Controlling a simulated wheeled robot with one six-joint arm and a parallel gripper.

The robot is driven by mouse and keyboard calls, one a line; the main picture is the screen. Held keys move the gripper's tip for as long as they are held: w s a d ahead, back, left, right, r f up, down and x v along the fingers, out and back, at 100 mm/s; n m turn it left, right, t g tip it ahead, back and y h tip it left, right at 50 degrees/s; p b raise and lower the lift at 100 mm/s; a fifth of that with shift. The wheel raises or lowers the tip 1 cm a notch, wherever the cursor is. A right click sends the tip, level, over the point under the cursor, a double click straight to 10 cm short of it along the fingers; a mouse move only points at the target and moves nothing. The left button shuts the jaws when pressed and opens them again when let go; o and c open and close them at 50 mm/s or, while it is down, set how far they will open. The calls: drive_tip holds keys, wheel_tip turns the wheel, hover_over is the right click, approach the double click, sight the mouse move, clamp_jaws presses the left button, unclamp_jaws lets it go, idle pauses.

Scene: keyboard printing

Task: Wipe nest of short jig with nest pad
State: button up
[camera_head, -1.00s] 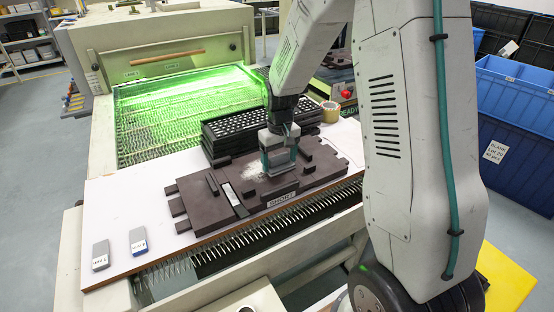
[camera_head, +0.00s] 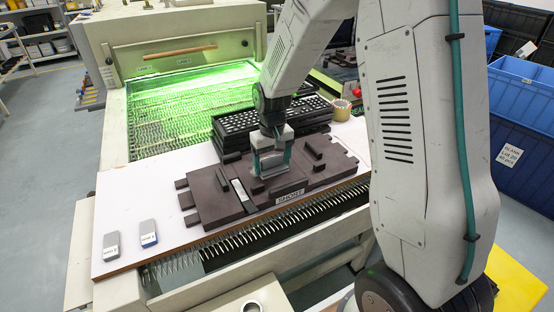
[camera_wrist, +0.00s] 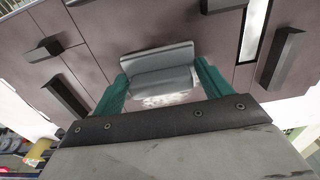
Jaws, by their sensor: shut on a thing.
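The dark brown jig (camera_head: 222,205) with a "SHORT" label lies flat on the white board. My gripper (camera_head: 271,166) points down over the middle of the jig, with teal fingers. It is shut on a grey pad (camera_wrist: 160,57), which is low at the jig's face; contact is hard to tell. In the wrist view, a whitish speckled patch (camera_wrist: 165,99) shows beside the pad, between the fingers. In the head view my gripper hides that part of the jig.
Two small grey labelled blocks, one plain (camera_head: 111,240) and one with a blue band (camera_head: 148,233), lie on the board (camera_head: 122,202) at left. Black keyboard trays (camera_head: 238,122) and a tape roll (camera_head: 341,110) stand behind the jig. Raised bars (camera_head: 313,147) stick up from the jig.

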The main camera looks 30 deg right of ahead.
drive_tip(key=shift+a+r, duration=0.1)
drive_tip(key=shift+a, duration=2.55)
drive_tip(key=shift+d+f, duration=0.2)
drive_tip(key=shift+d, duration=2.65)
drive_tip(key=shift+d+r, duration=0.2)
drive_tip(key=shift+d, duration=2.5)
wheel_tip(320, 180, up, 8)
